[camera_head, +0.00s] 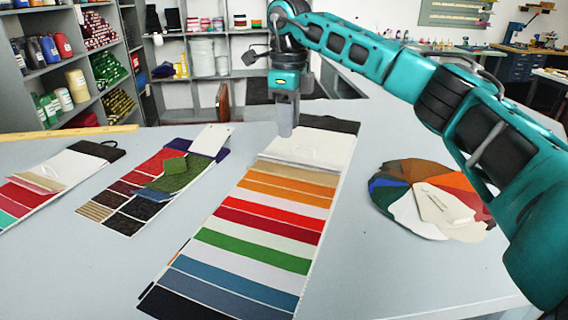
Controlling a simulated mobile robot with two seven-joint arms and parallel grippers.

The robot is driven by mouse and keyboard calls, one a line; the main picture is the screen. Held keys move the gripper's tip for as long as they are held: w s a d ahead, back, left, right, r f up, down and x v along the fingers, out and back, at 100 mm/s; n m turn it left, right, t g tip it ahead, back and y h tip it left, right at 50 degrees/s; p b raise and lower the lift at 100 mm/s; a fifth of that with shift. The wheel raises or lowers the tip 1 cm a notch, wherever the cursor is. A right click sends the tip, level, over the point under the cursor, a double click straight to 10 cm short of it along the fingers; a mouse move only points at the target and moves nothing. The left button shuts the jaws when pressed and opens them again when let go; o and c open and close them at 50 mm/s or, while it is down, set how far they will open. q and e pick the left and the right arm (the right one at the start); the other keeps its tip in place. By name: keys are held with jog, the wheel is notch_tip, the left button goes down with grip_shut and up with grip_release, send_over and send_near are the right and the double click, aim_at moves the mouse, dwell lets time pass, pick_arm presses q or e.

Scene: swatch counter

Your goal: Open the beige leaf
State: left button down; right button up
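A long swatch book (262,217) lies flat in the middle of the counter, with stripes of several colours. A beige stripe (298,173) is near its far end, just below a broad pale panel (310,147). My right gripper (286,130) points down at the far left part of this book, beyond the beige stripe and apart from it. Its fingers are seen edge-on, so I cannot tell whether they are open or hold anything. Another beige piece (38,181) shows on the swatch book at the far left. My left gripper is not in view.
A dark swatch book (130,207) with a raised green piece (178,176) lies left of the middle one. A round colour fan (412,176) with a cream tag (440,206) lies right, near my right arm. A wooden ruler (70,132) lies at the back left.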

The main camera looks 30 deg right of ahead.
aim_at(288, 166)
notch_tip(288, 166, down, 11)
jog(key=shift+f, duration=0.15)
jog(key=shift+c, duration=0.2)
grip_shut()
dwell(1.4)
